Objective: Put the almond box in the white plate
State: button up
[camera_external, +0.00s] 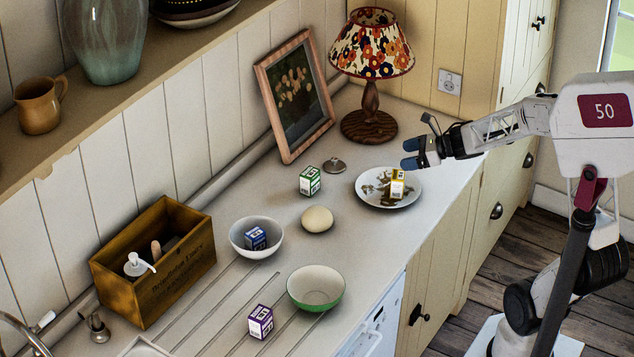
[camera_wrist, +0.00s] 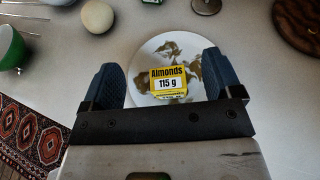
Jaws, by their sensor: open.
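The almond box (camera_external: 397,184) is small, yellow and white, and stands on the white plate (camera_external: 408,200), which has a brownish leaf pattern. In the wrist view the almond box (camera_wrist: 168,82) reads "Almonds 115 g" and sits on the plate (camera_wrist: 142,66), seen between my two fingers. My gripper (camera_external: 411,153) is open and empty, above and to the right of the plate in the external view. The fingers (camera_wrist: 161,84) are apart from the box.
Left of the plate are a green box (camera_external: 310,181), a round cream object (camera_external: 317,219), a white bowl (camera_external: 248,249) holding a blue box (camera_external: 256,239), a green bowl (camera_external: 316,305) and a purple box (camera_external: 261,321). A lamp (camera_external: 370,125) and framed picture (camera_external: 270,95) stand behind.

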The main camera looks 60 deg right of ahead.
jog(key=shift+r, duration=0.1)
jog(key=s+a+r+m+g+h, duration=0.1)
jog(key=s+a+r+m+h, duration=0.2)
jog(key=m, duration=0.8)
jog(key=s+a+r+m+g+h, duration=0.1)
jog(key=a+r+m+h, duration=0.35)
jog(key=m, duration=0.75)
jog(key=s+a+m+g+y, duration=0.1)
jog(key=s+a+m+g, duration=0.3)
jog(key=s+a+m, duration=0.3)
jog(key=s+a+m+g+y, duration=0.1)
jog(key=s+a+m+g, duration=0.3)
jog(key=s+a+m, duration=0.3)
jog(key=s+m, duration=0.3)
jog(key=s, duration=0.2)
jog(key=shift+s+a+f+m, duration=0.15)
jog(key=shift+s+a+m, duration=0.1)
jog(key=shift+a+m, duration=0.05)
